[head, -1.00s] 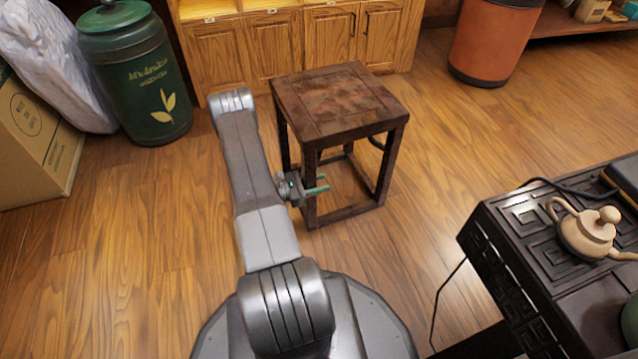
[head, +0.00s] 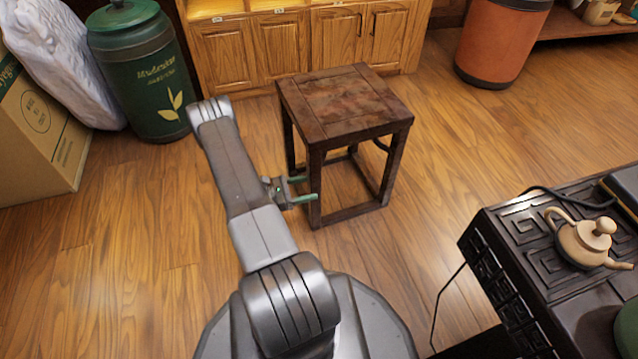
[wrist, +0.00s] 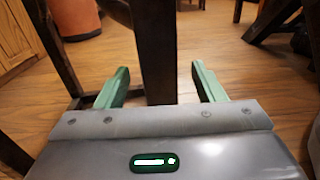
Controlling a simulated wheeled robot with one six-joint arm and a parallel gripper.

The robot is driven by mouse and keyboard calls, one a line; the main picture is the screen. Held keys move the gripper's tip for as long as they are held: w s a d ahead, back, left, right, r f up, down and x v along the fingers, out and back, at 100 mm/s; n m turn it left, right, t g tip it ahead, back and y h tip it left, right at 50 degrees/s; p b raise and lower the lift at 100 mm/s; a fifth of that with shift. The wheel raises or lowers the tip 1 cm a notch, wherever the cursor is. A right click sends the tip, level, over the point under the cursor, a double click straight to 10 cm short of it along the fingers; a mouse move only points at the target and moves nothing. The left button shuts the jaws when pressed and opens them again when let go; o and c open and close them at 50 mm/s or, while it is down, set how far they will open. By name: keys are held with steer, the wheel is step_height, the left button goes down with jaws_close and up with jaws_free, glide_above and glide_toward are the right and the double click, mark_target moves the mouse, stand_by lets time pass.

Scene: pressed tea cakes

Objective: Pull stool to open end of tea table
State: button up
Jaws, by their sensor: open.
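The dark wooden stool (head: 345,103) stands upright on the floor ahead of me. My gripper (head: 312,187) is low at the stool's near left leg, with its green fingers open. In the wrist view the dark stool leg (wrist: 156,55) rises between the two fingers of my gripper (wrist: 162,78), with a gap visible on each side. Its lower part is hidden behind the gripper body. The black carved tea table (head: 498,220) stands at the right with a beige teapot (head: 585,240) on it. Its far right part is out of view.
Wooden cabinets (head: 225,55) stand behind the stool. A green canister (head: 145,80), a cardboard box (head: 45,140) and a white wrapped bundle (head: 50,60) are at the left. An orange bin (head: 502,40) is at the back right. Floor (head: 430,180) between stool and tea table is clear.

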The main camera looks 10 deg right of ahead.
steer(key=a+p, duration=0.1)
steer(key=a, duration=0.6)
steer(key=shift+s+a, duration=0.35)
